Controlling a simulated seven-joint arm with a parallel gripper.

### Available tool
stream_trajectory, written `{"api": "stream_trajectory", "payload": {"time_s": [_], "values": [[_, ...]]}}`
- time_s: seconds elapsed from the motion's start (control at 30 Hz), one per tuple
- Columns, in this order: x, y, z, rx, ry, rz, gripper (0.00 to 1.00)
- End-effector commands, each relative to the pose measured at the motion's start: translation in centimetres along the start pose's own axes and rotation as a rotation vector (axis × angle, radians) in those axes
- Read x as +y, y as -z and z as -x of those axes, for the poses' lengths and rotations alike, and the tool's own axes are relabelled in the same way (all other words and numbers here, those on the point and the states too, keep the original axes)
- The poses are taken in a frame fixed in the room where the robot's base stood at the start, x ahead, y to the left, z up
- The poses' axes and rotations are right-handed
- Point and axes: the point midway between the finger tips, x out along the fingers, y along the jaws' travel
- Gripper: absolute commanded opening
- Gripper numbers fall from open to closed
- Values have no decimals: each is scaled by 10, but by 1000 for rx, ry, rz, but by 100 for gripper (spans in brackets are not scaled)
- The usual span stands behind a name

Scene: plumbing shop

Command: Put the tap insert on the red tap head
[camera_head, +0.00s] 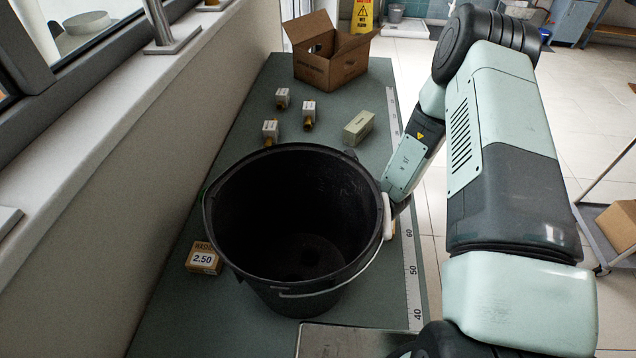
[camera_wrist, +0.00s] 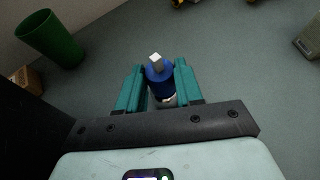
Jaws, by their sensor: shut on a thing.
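In the wrist view my gripper (camera_wrist: 159,66) has its teal fingers closed on a small blue cylindrical part with a pale square stem, which looks like the tap insert (camera_wrist: 158,72). The stem points away from the gripper, and the lower part of the insert is partly hidden between the fingers. The grey-green bench surface lies beyond it. In the head view the gripper and insert are hidden behind the black bucket. I cannot make out the red tap head in either view.
The large black bucket (camera_head: 222,240) stands beside my arm. A dark green cylindrical container (camera_wrist: 52,38) shows in the wrist view. Several white-and-brass fittings (camera_head: 309,112), a cream box (camera_head: 359,126), an open carton (camera_head: 330,68) and a "2.50" box (camera_head: 204,259) stand on the bench (camera_head: 245,118).

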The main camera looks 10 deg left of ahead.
Motion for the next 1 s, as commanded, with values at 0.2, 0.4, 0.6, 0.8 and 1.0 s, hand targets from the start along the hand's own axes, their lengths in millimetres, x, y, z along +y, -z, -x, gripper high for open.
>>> {"api": "stream_trajectory", "payload": {"time_s": [0.2,0.4,0.6,0.8,1.0], "values": [[0,6,-3,-1,0,2,6],[0,9,-4,-1,0,1,6],[0,8,-3,-1,0,2,61],[0,8,-3,-1,0,1,61],[-1,6,8,1,1,0,61]]}}
